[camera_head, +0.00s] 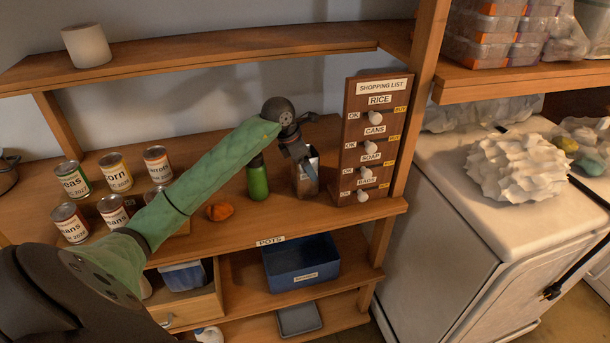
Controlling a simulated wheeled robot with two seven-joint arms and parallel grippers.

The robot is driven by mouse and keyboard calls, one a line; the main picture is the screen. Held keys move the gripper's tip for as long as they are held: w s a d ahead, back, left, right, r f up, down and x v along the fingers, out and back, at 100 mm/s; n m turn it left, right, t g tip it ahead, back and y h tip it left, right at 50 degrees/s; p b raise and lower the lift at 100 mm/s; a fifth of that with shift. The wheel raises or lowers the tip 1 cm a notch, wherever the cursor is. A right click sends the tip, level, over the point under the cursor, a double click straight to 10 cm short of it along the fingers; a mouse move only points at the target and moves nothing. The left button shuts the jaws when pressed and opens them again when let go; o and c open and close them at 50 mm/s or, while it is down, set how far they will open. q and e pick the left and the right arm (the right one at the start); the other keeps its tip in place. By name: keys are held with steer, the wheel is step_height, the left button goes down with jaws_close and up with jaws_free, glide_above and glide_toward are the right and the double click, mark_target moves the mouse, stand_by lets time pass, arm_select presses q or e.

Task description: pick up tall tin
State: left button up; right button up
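The tall tin (307,185) is a shiny metal, squared container standing on the wooden shelf, left of the shopping list board. My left arm reaches across from the left, and my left gripper (305,165) is at the tin's upper part. A grey finger overlaps the tin's top and front. The other finger is hard to make out, so I cannot tell whether the gripper is open or closed on the tin. The tin looks upright and appears to rest on the shelf. My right gripper is not in view.
A green bottle (257,179) stands just left of the tin. The shopping list board (373,135) with knobs stands close on the right. An orange lump (220,212) and several labelled cans (117,172) are further left. A blue bin (300,266) sits below.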

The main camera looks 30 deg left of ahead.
arm_select(q)
steer(key=c, duration=1.3)
